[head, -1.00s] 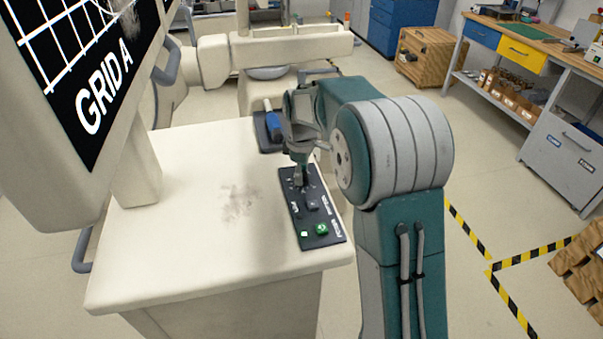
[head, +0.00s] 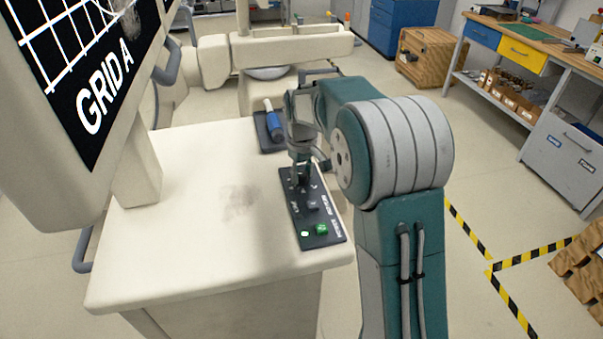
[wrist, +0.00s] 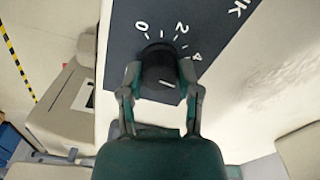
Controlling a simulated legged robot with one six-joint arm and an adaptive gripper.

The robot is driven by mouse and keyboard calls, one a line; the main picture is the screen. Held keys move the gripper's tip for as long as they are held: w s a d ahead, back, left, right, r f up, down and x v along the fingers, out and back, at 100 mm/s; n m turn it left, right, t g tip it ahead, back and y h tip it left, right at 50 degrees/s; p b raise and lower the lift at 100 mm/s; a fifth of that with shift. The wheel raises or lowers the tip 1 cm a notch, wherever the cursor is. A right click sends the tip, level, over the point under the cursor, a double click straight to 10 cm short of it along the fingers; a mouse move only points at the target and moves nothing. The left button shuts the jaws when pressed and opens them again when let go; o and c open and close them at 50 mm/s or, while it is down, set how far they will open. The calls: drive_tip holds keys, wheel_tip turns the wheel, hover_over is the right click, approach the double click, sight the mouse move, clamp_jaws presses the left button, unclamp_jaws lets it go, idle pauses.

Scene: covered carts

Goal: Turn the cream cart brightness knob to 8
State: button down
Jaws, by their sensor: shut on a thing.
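The cream cart (head: 195,260) has a dark control panel (head: 322,232) near its right edge. The black brightness knob (wrist: 158,60) stands on the panel in the wrist view, with printed marks 0, 2 and 4 visible around its upper side. A short white line on the knob shows at its lower right, past the 4. The number it points at is hidden by my finger and hand. My gripper (wrist: 159,74) is shut on the knob, one finger on each side. In the head view my gripper (head: 301,174) covers most of the knob.
A green button (head: 321,229) and a small white round part (head: 304,234) sit at the panel's near end. A monitor (head: 85,85) overhangs the left. The cart top's middle is clear.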

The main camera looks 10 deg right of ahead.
drive_tip(key=m, duration=0.7)
drive_tip(key=shift+s+f, duration=0.1)
drive_tip(key=shift+f, duration=0.1)
drive_tip(key=m, duration=0.4)
drive_tip(key=shift+m, duration=1.8)
drive_tip(key=shift+c, duration=1.5)
unclamp_jaws()
drive_tip(key=shift+a, duration=0.1)
drive_tip(key=shift+r, duration=0.1)
